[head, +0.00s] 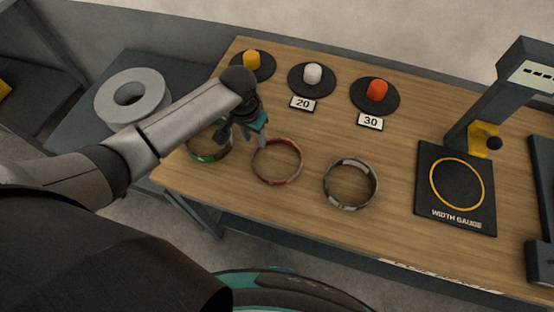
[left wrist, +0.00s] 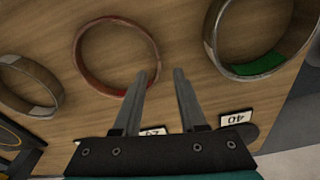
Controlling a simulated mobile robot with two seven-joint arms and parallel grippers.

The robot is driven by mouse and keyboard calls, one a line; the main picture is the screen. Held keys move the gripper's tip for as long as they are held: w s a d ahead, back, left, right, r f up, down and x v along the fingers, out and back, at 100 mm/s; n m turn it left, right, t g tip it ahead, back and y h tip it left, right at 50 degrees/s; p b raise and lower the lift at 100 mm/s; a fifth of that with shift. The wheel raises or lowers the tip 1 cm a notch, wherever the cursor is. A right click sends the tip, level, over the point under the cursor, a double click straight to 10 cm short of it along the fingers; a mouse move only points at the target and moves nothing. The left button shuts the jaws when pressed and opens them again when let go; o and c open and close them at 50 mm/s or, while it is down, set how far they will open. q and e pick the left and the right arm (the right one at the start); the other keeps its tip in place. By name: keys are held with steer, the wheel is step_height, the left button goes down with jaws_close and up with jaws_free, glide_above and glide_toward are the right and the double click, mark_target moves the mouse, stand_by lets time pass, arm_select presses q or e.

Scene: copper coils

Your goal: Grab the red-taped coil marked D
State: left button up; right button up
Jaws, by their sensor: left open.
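The red-taped coil (head: 277,183) lies flat on the wooden bench in the head view, between the green-taped coil (head: 205,157) and a coil with pale tape (head: 350,207). I cannot read a letter D on it. My left gripper (head: 244,139) is open and empty, above the bench at the upper left side of the red-taped coil. My right gripper is out of view.
Black discs with a yellow (head: 252,58), a white (head: 312,73) and an orange-red knob (head: 376,89) stand behind. Cards "20" (head: 302,104) and "30" (head: 370,122) lie before two discs. A width gauge (head: 456,207) stands at right. A grey roll (head: 152,94) lies on the left side table.

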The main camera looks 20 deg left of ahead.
mark_target(256, 148)
arm_select(q)
step_height(256, 148, down, 4)
steer(key=shift+f+b, duration=0.2)
steer(key=shift+b, duration=0.35)
steer(key=shift+c, duration=0.2)
jaws_close()
steer(key=shift+r, duration=0.1)
stand_by(0.8)
